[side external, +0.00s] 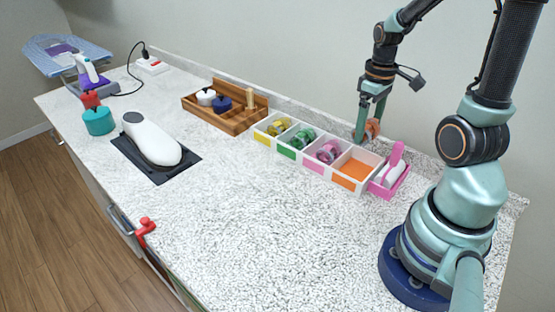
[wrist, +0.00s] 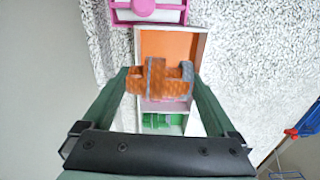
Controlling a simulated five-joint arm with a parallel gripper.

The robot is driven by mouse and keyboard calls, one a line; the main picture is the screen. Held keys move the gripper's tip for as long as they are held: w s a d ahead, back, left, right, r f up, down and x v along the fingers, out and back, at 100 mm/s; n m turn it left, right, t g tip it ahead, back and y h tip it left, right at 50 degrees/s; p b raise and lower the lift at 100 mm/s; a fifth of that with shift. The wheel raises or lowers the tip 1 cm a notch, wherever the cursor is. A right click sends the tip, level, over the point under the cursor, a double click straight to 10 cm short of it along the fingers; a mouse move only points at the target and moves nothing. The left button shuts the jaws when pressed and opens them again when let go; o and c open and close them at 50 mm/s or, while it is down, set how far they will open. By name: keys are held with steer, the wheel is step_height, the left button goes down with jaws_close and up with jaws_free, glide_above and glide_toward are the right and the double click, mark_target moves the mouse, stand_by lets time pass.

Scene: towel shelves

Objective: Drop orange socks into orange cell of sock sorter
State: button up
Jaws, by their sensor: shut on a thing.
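My gripper (side external: 367,131) is shut on the orange socks (side external: 374,128) and holds them above the far side of the sock sorter. In the wrist view the orange bundle (wrist: 155,78), with some grey on it, sits between the green fingers. The white sock sorter (side external: 310,172) has a row of cells with colored labels. The orange cell (side external: 358,169) is at its right end and looks empty. In the wrist view the orange cell (wrist: 172,44) shows just beyond the socks. The other cells hold yellow socks (side external: 279,126), green socks (side external: 303,138) and pink socks (side external: 328,150).
A pink holder (side external: 389,187) with a white and pink item stands right beside the orange cell. A wooden organizer (side external: 226,112) stands left of the sorter. A white device (side external: 150,140) on a dark mat lies farther left. The front counter is clear.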

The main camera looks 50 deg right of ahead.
mark_target(369, 123)
steer(key=shift+f, duration=1.4)
steer(key=o, duration=1)
step_height(369, 123, up, 12)
steer(key=shift+r, duration=0.1)
steer(key=w+a+r+t, duration=0.1)
steer(key=w+a+t, duration=0.1)
steer(key=a, duration=0.6)
steer(key=w+a+r+t, duration=0.2)
steer(key=a+t, duration=0.1)
steer(key=a, duration=0.6)
steer(key=shift+a+r+n+t, duration=0.15)
steer(key=shift+n+t, duration=0.15)
